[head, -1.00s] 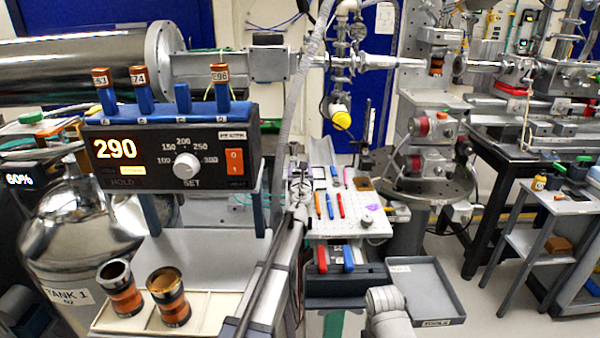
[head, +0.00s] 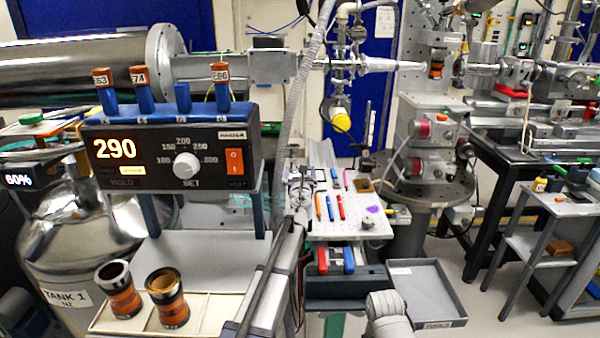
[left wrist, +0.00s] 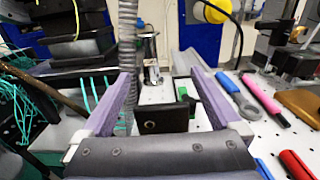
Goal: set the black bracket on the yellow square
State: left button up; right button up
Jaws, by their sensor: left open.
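A black plate with a round hole, which looks like the black bracket (left wrist: 163,118), stands upright between the spread fingers of my left gripper (left wrist: 160,72) in the left wrist view. The fingers are open; I cannot tell whether either one touches it. In the head view my left gripper (head: 303,190) is over the left edge of the white perforated board (head: 345,229). I cannot make out the yellow square in either view. My right gripper is not in view.
A grey tray (head: 428,290) is at the front right. A controller reading 290 (head: 170,150) stands left of my left arm. Grey ribbed hose (left wrist: 128,50) hangs close by.

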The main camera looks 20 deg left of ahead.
pick_arm(q)
jog(key=shift+s+d+f, duration=0.1)
jog(key=shift+f, duration=0.05)
jog(key=shift+r+p, duration=0.55)
jog(key=shift+p, duration=0.2)
jog(key=v, duration=0.7)
jog(key=shift+s, duration=0.2)
jog(key=shift+r, duration=0.2)
dwell(0.3)
